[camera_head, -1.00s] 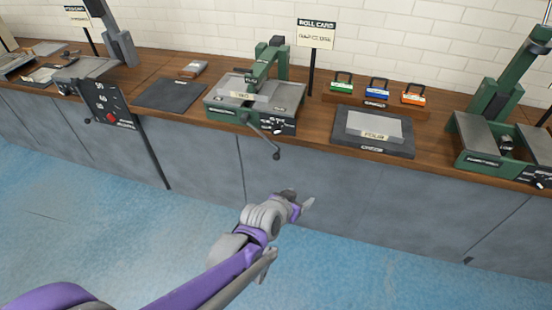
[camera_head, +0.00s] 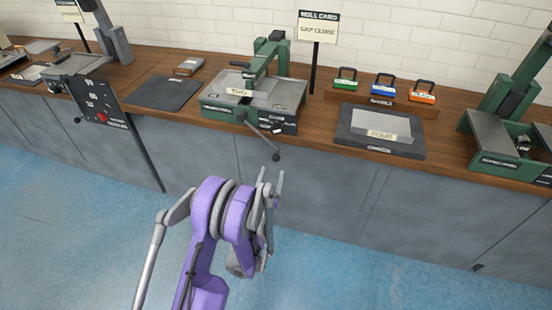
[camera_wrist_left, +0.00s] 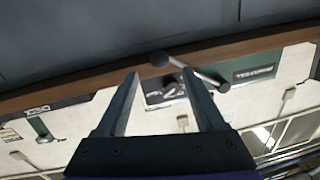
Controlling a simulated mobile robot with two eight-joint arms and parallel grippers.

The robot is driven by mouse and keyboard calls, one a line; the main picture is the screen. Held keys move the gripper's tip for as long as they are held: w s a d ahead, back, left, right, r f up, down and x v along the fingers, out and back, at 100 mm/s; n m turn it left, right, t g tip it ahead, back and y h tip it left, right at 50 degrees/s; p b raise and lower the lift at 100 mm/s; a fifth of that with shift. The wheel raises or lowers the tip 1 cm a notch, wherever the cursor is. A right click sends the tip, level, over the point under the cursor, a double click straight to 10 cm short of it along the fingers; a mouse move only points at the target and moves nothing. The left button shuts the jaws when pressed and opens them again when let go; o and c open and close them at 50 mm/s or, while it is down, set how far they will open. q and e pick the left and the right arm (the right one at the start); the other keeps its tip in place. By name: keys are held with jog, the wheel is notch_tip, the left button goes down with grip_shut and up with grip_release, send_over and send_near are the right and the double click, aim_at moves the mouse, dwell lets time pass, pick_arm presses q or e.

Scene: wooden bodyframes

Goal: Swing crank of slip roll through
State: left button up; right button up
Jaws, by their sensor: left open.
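The green slip roll (camera_head: 219,108) stands on the bench at the centre, with a plate tagged "TWO" (camera_head: 238,92) on it. Its dark crank (camera_head: 259,136) slants down to the right over the bench's front edge and ends in a round knob (camera_head: 276,157). My left gripper (camera_head: 271,178) is open and empty, fingers pointing up, just below the knob in the head view. My right gripper is not in view.
A card reading "ROLL CARD" (camera_head: 317,27) stands behind. To the right are a plate tagged "FOUR" (camera_head: 384,122) on a dark mat (camera_head: 375,148), several coloured blocks (camera_head: 383,85) and another green machine (camera_head: 500,150). A dark mat (camera_head: 163,94) lies left. Floor in front is clear.

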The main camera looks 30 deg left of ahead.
aim_at(276, 158)
pick_arm(q)
jog(key=p+x, duration=0.1)
jog(key=x, duration=0.7)
jog(key=shift+w+a, duration=0.1)
jog(key=shift+w, duration=0.3)
grip_shut()
dwell(0.9)
